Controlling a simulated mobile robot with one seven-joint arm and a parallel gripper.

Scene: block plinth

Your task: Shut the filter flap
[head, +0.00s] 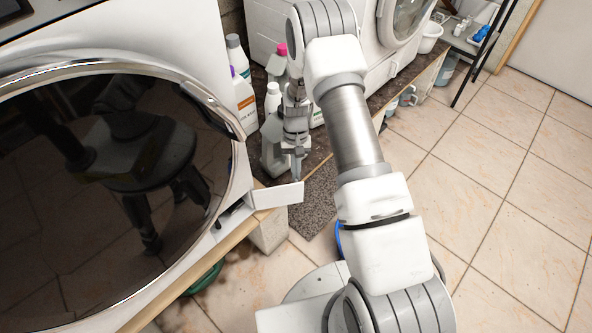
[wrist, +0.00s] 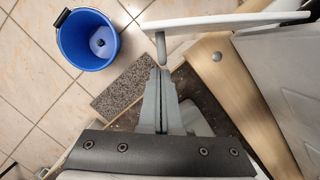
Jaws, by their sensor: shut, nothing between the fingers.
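The white filter flap (head: 278,196) stands open, sticking out from the lower right front of the near washing machine (head: 235,168). A dark gap (head: 232,215) shows at its base. In the wrist view, the flap (wrist: 225,22) runs edge-on across the top, with a small grey catch (wrist: 161,48) near its free end. My gripper (head: 297,178) is shut and empty, pointing down at the flap's free end. Its fingertips (wrist: 160,72) are just short of the catch in the wrist view. I cannot tell whether they touch the flap.
Several bottles (head: 243,100) stand between the two machines, behind my gripper. A wooden plinth edge (head: 168,299) runs below the machine. A blue bucket (wrist: 88,40) and a speckled grey slab (wrist: 124,88) are on the tiled floor. The tiles at right (head: 500,190) are clear.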

